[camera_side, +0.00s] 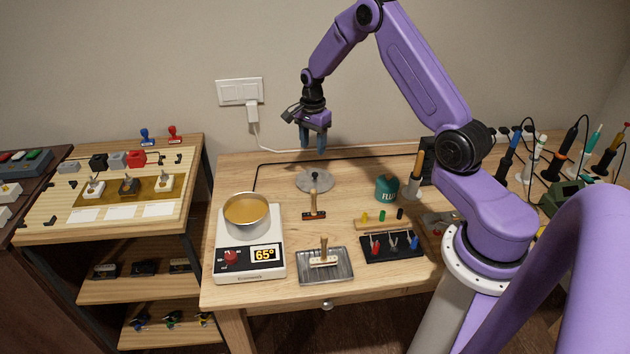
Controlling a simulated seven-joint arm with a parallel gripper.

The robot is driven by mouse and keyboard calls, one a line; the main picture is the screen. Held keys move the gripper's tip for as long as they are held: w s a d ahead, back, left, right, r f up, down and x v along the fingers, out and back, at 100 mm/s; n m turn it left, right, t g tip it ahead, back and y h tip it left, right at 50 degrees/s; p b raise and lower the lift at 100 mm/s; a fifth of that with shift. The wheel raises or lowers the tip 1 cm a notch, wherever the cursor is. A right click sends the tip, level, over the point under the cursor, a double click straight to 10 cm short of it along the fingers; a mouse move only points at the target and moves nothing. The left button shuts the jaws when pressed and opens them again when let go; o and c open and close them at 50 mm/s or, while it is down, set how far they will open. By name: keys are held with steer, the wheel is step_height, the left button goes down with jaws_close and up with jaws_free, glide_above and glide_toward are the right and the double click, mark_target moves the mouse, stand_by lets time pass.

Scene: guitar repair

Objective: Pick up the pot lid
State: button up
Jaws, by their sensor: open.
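My gripper (312,146) is open and empty, pointing down with bluish fingers. In the picture it is just above the lid and apart from it. The gap in depth between them is hard to judge from this view. The pot (247,212) is uncovered, filled with a yellow-brown liquid, and stands on a white heater (250,266) whose display reads 65°.
A small hammer-like tool (313,212) lies just in front of the lid. A metal tray (325,278) holding a brush, a black tool holder (391,256) and a green flux jar (386,188) stand nearby. A cable (262,155) runs along the table's back. Some bare wood lies left of the lid.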

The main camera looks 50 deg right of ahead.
glide_above(315, 173)
steer(key=f, duration=0.5)
steer(key=shift+w+a, duration=0.15)
steer(key=shift+a, duration=0.25)
steer(key=f, duration=0.4)
steer(key=shift+s+d, duration=0.2)
steer(key=shift+d, duration=0.15)
steer(key=shift+f, duration=0.6)
jaws_close()
